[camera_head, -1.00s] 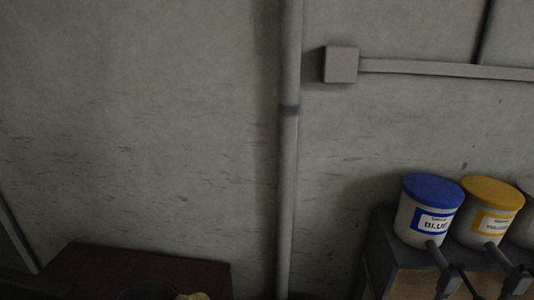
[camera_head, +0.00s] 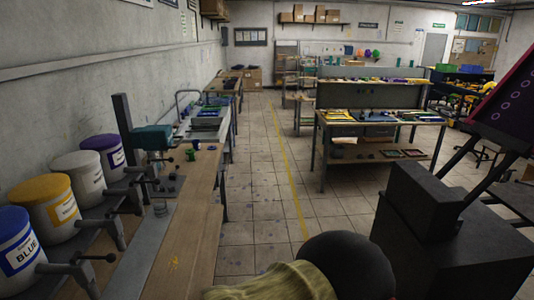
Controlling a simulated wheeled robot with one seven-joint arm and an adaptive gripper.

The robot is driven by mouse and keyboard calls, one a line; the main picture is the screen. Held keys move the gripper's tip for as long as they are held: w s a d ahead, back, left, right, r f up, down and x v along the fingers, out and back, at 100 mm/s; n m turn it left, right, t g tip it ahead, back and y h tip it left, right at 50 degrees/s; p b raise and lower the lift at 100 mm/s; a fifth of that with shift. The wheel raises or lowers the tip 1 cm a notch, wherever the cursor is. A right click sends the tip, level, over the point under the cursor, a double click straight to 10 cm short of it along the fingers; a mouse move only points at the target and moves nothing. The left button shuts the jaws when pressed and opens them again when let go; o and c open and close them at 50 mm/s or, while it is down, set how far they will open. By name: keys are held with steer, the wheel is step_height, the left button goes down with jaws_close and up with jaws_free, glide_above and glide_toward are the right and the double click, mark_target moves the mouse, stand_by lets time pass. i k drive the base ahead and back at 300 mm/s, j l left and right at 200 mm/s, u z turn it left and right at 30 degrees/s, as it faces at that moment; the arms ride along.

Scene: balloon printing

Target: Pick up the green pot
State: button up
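A small green pot-like item (camera_head: 190,155) stands on the wooden left workbench, beyond the clamp-like machine. A small dark purple item (camera_head: 196,144) is just behind it. Both are small in the head view, so I cannot be sure that the green one is the pot. My gripper is not in view. A dark rounded shape and an olive-yellow form at the bottom edge appear to be parts of my own body.
White tubs with blue (camera_head: 20,250), yellow (camera_head: 53,208), white (camera_head: 81,180) and purple (camera_head: 106,155) marking line the bench's (camera_head: 192,240) left side. A dark machine (camera_head: 440,225) stands at the right. The tiled aisle (camera_head: 262,190) is clear; a shelved table (camera_head: 375,150) stands beyond.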

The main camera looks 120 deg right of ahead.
mark_target(191, 158)
steer(key=z, duration=3.55)
steer(key=i+l, duration=0.15)
steer(key=l, duration=0.15)
steer(key=i+l, duration=0.1)
steer(key=l, duration=0.2)
steer(key=i+l, duration=0.15)
steer(key=l, duration=0.15)
steer(key=i+l+u, duration=0.2)
steer(key=i+l, duration=1.55)
steer(key=i+j, duration=0.25)
steer(key=i, duration=0.25)
steer(key=i+j, duration=0.2)
steer(key=i, duration=0.25)
steer(key=j+u, duration=0.05)
